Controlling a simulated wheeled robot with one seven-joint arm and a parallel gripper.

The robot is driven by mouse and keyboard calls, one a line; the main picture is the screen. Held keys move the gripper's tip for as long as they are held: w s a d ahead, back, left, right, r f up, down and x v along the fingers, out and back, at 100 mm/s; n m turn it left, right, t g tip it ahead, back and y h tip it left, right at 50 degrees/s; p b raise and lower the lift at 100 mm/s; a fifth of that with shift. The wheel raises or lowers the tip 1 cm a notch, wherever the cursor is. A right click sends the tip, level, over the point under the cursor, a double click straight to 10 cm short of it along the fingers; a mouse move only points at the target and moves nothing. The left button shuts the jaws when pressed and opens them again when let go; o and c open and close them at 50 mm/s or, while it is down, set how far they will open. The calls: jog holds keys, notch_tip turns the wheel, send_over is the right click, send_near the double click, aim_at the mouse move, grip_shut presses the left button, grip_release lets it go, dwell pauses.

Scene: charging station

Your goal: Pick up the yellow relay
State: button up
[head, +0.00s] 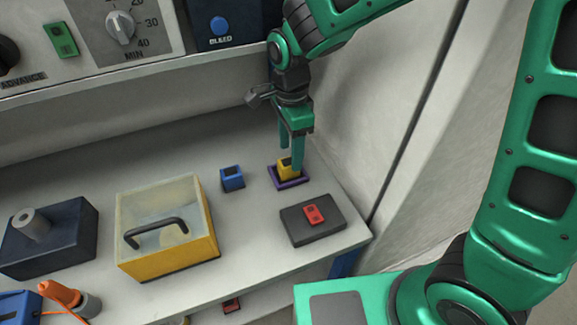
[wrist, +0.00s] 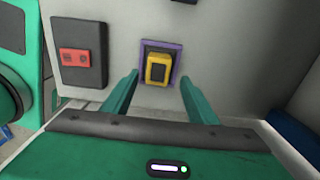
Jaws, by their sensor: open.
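The yellow relay (head: 285,169) sits in a shallow purple tray (head: 296,182) near the right end of the bench. In the wrist view the yellow relay (wrist: 158,68), with a dark top, lies inside the purple tray (wrist: 176,48). My gripper (head: 296,168) points down at the relay, and its fingers partly hide it in the head view. In the wrist view my gripper (wrist: 159,92) is open, with one green finger on each side of the relay and a gap to both. Contact with the relay does not show.
A small blue block (head: 232,179) stands left of the relay. A dark pad (head: 330,229) with a red piece (head: 314,215) lies in front. A yellow box with a clear lid (head: 205,245) stands further left. The control panel (head: 80,50) rises behind, and a wall (head: 375,80) bounds the right.

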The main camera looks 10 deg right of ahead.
aim_at(288, 161)
jog(key=f, duration=0.4)
jog(key=shift+s+a+f, duration=0.2)
jog(key=shift+s+a, duration=0.05)
jog(key=c, duration=1.3)
jog(key=shift+o, duration=0.2)
jog(key=shift+r, duration=0.2)
